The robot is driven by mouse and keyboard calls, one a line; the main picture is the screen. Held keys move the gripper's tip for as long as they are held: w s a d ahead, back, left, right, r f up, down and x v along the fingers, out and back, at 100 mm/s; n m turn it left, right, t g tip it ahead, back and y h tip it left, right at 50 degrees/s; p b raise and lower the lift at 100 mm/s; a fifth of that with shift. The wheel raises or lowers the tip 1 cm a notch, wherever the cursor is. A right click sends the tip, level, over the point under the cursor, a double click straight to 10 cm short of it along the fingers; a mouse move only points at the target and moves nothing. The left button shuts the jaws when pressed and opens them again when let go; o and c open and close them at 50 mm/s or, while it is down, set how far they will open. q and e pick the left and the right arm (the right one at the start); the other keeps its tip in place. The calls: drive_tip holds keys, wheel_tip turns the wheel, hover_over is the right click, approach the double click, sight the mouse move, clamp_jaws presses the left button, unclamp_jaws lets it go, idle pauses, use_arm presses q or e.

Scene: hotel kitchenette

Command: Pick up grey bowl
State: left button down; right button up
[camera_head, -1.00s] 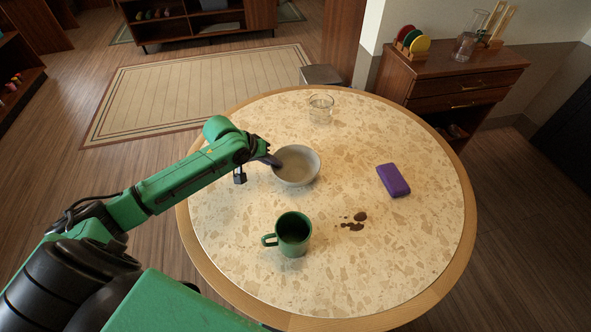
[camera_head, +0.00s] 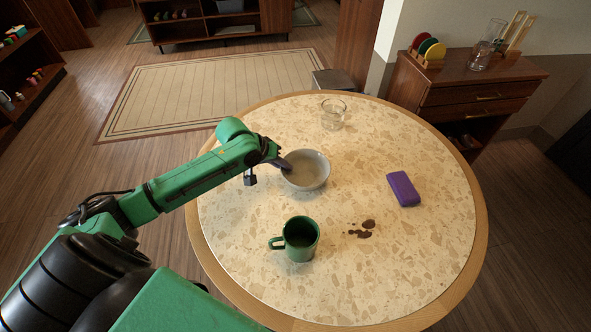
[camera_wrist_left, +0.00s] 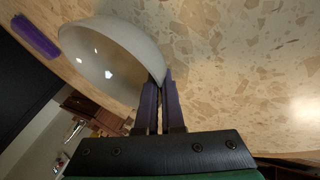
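The grey bowl (camera_head: 309,173) sits on the round table near its middle, towards the left. My left gripper (camera_head: 283,163) reaches it from the left, at the bowl's left rim. In the left wrist view, the two dark fingers (camera_wrist_left: 160,103) are close together with the edge of the bowl (camera_wrist_left: 110,55) between them, so the gripper is shut on the rim. The bowl looks empty and roughly level. I cannot see any gap under it. My right gripper is in neither view.
On the round table (camera_head: 400,295) are a green mug (camera_head: 301,240) nearer me, a clear glass (camera_head: 333,115) behind the bowl, a purple case (camera_head: 403,189) at right and dark spill spots (camera_head: 366,229). The right side of the table is mostly clear.

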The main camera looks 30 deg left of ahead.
use_arm(q)
wheel_tip(320, 180, up, 20)
drive_tip(key=p, duration=0.1)
